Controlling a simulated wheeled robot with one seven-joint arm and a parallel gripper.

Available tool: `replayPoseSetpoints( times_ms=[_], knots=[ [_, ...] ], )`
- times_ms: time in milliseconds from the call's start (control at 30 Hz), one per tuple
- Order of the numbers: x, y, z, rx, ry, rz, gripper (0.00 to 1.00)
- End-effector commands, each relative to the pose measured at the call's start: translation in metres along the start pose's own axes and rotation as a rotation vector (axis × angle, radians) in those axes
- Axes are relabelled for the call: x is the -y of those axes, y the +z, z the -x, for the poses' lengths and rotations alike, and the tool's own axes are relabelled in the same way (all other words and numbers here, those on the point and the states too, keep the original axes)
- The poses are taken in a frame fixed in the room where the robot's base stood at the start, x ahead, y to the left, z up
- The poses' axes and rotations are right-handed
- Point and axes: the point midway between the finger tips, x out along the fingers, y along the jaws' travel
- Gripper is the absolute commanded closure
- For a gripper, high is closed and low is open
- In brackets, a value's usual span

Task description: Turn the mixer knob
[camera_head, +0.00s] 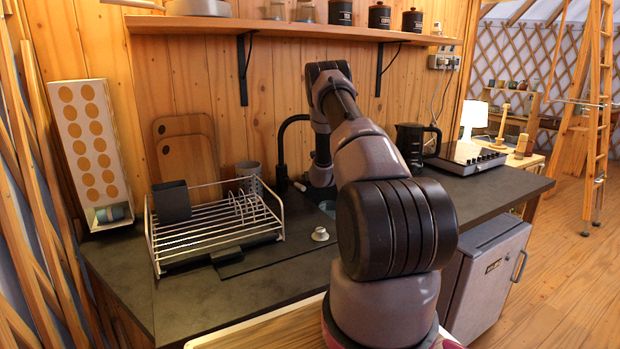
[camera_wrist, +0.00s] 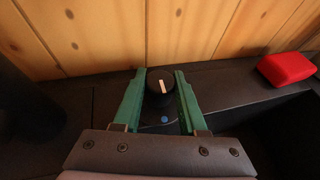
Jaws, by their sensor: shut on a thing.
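The mixer knob (camera_wrist: 162,86) is a round black knob with a white line on top, seen in the wrist view at the centre, close to the wooden wall. My gripper (camera_wrist: 160,76) has green fingers, one on each side of the knob, and is shut on it. A small blue dot shows on the dark surface just below the knob. In the head view, a black curved tap (camera_head: 281,150) rises behind the counter's sink area. My own arm hides the knob and my fingers in the head view.
A red block (camera_wrist: 286,68) lies right of the knob. A wire dish rack (camera_head: 215,237) stands on the dark counter (camera_head: 190,312) at left. A black kettle (camera_head: 412,145) and a hob (camera_head: 465,158) are at right. A wooden shelf (camera_head: 300,32) runs above.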

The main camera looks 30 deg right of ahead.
Motion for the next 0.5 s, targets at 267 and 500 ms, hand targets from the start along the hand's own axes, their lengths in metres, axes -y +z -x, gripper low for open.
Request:
replayPoseSetpoints(
  times_ms=[267, 500],
  knots=[
    [-0.0006, -0.0013, 0.0001, -0.002, 0.001, 0.0, 1.0],
    [-0.0004, -0.0005, -0.0001, -0.001, 0.001, 0.0, 0.29]
  ],
)
